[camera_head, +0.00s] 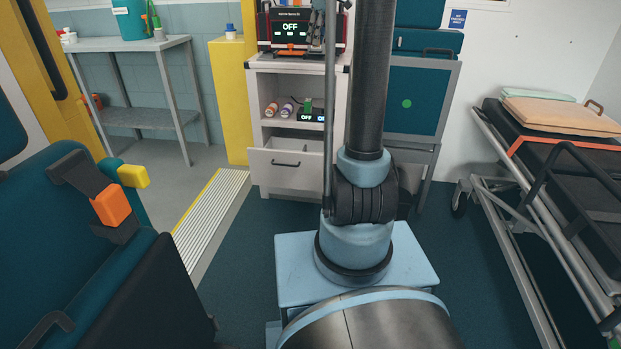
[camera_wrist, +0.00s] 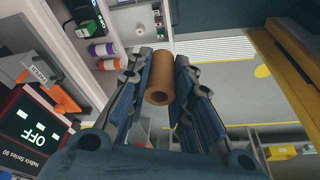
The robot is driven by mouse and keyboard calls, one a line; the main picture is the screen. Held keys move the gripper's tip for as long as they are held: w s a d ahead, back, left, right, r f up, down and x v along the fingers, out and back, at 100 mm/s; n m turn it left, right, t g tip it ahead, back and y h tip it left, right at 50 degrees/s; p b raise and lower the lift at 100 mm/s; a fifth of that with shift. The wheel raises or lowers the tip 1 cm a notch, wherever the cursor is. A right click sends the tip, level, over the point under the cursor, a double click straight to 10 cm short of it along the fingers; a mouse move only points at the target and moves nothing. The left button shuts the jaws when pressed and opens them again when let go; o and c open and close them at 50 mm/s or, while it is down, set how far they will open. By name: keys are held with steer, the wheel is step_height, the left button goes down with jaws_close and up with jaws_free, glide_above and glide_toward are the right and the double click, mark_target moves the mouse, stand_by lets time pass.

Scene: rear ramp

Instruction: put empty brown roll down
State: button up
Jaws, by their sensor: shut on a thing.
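The brown roll (camera_wrist: 160,82) sits between the two fingers of my gripper (camera_wrist: 163,60) in the wrist view. It is a plain brown cylinder with its round end facing the camera. The fingers are shut on it from both sides, and it is held clear of any surface that I can see.
A white cabinet (camera_head: 258,124) holds a monitor (camera_head: 292,28) reading OFF and small rolls (camera_head: 271,109) on its shelf. A grey table (camera_head: 118,47) and yellow cabinet (camera_head: 229,100) stand left. A stretcher (camera_head: 560,140) is right, a teal seat (camera_head: 60,230) front left.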

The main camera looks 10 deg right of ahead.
steer(key=w+f, duration=0.4)
steer(key=f, duration=0.6)
steer(key=w+f, duration=0.4)
steer(key=f, duration=0.5)
steer(key=w+f, duration=0.5)
steer(key=f, duration=0.5)
steer(key=shift+s+f, duration=0.4)
steer(key=shift+f, duration=6)
steer(key=shift+s+f, duration=0.35)
steer(key=shift+f, duration=6.05)
steer(key=shift+s+f, duration=0.4)
steer(key=shift+f, duration=6)
steer(key=shift+f, duration=0.1)
steer(key=o, duration=0.7)
steer(key=v, duration=1.2)
steer(key=shift+d, duration=0.1)
